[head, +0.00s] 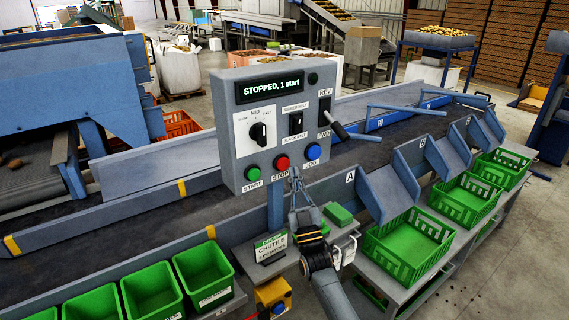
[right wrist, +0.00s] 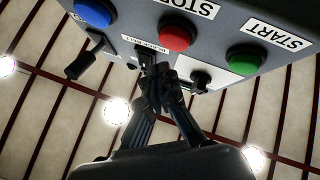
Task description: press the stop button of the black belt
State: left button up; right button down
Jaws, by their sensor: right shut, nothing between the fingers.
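The grey control box (head: 275,125) stands on a post in front of the dark belt (head: 350,155). Its screen (head: 270,87) reads "STOPPED, 1 start". The red stop button (head: 282,163) sits low on its face, between the green start button (head: 252,174) and the blue jog button (head: 313,151). My right gripper (head: 296,183) is shut and empty, its tips just below and right of the red button. In the right wrist view the fingertips (right wrist: 163,75) lie close to the red button (right wrist: 177,34); I cannot tell whether they touch. My left gripper is not in view.
The box also has a speed knob (head: 258,133), a belt selector switch (head: 296,123) and a REV/FWD lever (head: 338,131). Green crates (head: 408,245) stand at right.

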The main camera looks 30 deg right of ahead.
jog(key=s+p, duration=0.1)
jog(key=s, duration=0.2)
jog(key=shift+s+d, duration=0.15)
jog(key=shift+s, duration=0.25)
